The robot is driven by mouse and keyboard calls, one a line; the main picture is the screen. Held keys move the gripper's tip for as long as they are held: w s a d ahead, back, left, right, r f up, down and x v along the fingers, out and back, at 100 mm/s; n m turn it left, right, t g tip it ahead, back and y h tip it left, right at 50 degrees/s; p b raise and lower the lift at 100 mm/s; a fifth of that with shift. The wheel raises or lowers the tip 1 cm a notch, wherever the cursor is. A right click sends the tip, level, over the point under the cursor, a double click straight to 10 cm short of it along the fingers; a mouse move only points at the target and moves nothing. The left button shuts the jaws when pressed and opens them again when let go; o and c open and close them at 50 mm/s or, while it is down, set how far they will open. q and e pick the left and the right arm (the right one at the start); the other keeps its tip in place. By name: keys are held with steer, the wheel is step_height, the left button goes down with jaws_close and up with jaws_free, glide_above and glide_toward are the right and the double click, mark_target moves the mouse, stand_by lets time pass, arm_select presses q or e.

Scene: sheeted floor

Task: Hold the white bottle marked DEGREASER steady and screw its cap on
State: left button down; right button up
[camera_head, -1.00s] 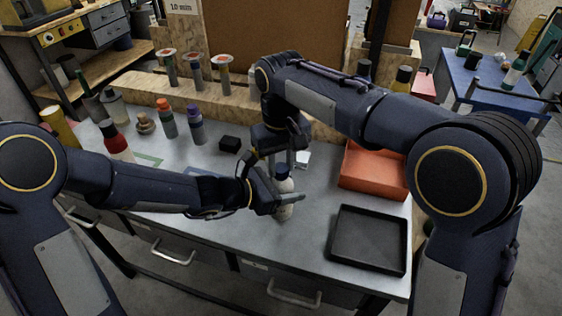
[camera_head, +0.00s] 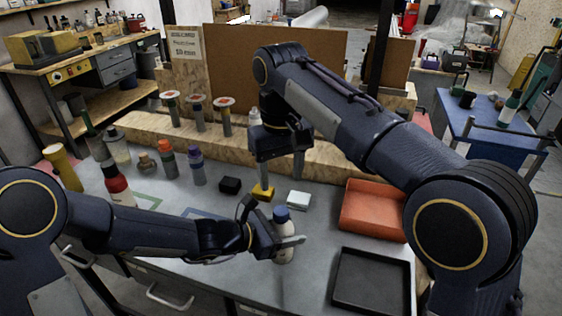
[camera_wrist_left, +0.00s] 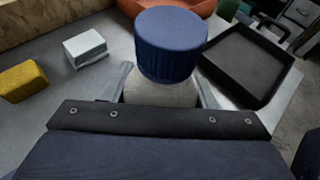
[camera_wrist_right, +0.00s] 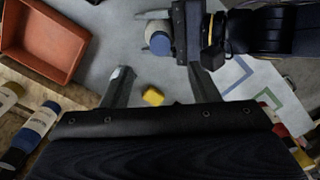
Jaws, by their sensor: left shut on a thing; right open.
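The white bottle (camera_head: 285,248) stands upright near the bench's front, and its marking cannot be read. A blue cap (camera_head: 282,214) sits on its top; how tightly cannot be told. My left gripper (camera_head: 279,243) is shut around the bottle's body. In the left wrist view, the ribbed cap (camera_wrist_left: 171,45) covers the neck above the pale bottle shoulder (camera_wrist_left: 160,93). My right gripper (camera_head: 281,178) is open and empty, above and behind the bottle, apart from the cap. In the right wrist view, the capped bottle (camera_wrist_right: 158,38) lies beyond the open fingers (camera_wrist_right: 160,78).
A yellow block (camera_head: 262,193), a white box (camera_head: 298,200) and a black block (camera_head: 230,186) lie behind the bottle. An orange bin (camera_head: 372,212) and a black tray (camera_head: 372,282) are to the right. Several bottles, including a red one (camera_head: 117,184), stand left.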

steer(key=shift+r, duration=1.45)
arm_select(q)
steer(key=shift+c, duration=2.4)
jaws_free()
steer(key=p+v, duration=0.1)
steer(key=v, duration=0.6)
steer(key=shift+s+a, duration=0.2)
steer(key=shift+a, duration=0.15)
arm_select(e)
steer(key=shift+r, duration=0.5)
arm_select(q)
steer(key=shift+r, duration=0.15)
arm_select(e)
steer(key=shift+d, duration=0.1)
